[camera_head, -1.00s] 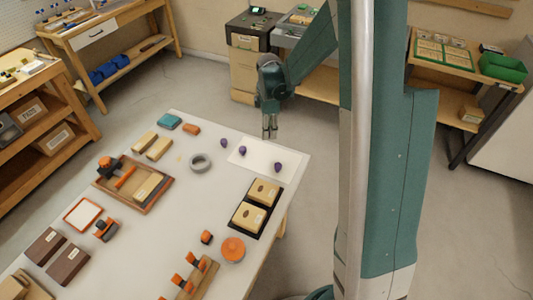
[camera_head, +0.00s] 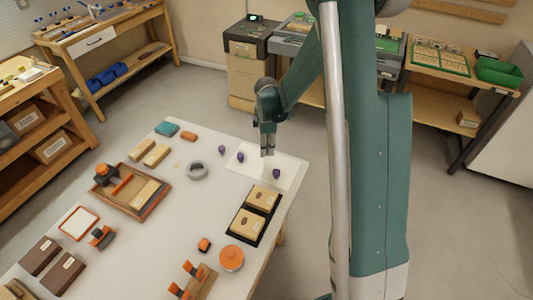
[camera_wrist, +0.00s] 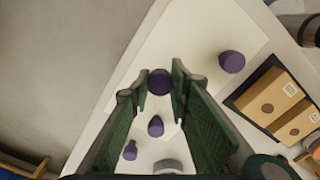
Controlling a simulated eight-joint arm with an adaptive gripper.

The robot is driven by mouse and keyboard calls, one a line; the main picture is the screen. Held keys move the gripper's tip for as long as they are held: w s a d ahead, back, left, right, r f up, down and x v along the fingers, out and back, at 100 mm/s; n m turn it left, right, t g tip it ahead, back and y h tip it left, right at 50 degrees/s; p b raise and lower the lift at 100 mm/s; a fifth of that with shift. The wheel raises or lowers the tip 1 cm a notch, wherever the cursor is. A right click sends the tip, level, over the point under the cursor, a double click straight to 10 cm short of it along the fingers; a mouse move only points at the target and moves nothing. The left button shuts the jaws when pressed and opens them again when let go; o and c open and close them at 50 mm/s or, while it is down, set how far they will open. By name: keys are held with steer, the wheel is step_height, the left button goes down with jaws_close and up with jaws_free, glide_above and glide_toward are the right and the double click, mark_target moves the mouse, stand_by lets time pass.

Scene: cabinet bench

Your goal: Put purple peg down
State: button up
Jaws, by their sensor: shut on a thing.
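My gripper (camera_head: 267,152) is over the far part of the white sheet (camera_head: 259,172) on the bench. In the wrist view my gripper (camera_wrist: 160,88) has its fingers on both sides of a dark purple peg (camera_wrist: 160,81) and is shut on it. I cannot tell whether this peg touches the sheet; it is not clear in the head view. Three other purple pegs stand apart: one (camera_head: 276,173) nearer the black tray, one (camera_head: 240,157) on the sheet's left part, and one (camera_head: 222,150) left of the sheet.
A black tray (camera_head: 238,234) with tan boxes lies near the sheet. A grey ring (camera_head: 197,171) lies left of the pegs. A wooden tray (camera_head: 145,212), an orange round thing (camera_head: 231,258) and other parts fill the nearer bench. The sheet has bare room between pegs.

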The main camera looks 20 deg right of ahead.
steer(key=shift+f, duration=1.45)
steer(key=shift+f+b, duration=0.2)
steer(key=shift+b, duration=0.15)
steer(key=o, duration=0.7)
steer(key=shift+r, duration=0.2)
steer(key=shift+r+p, duration=0.95)
steer(key=shift+r, duration=5.05)
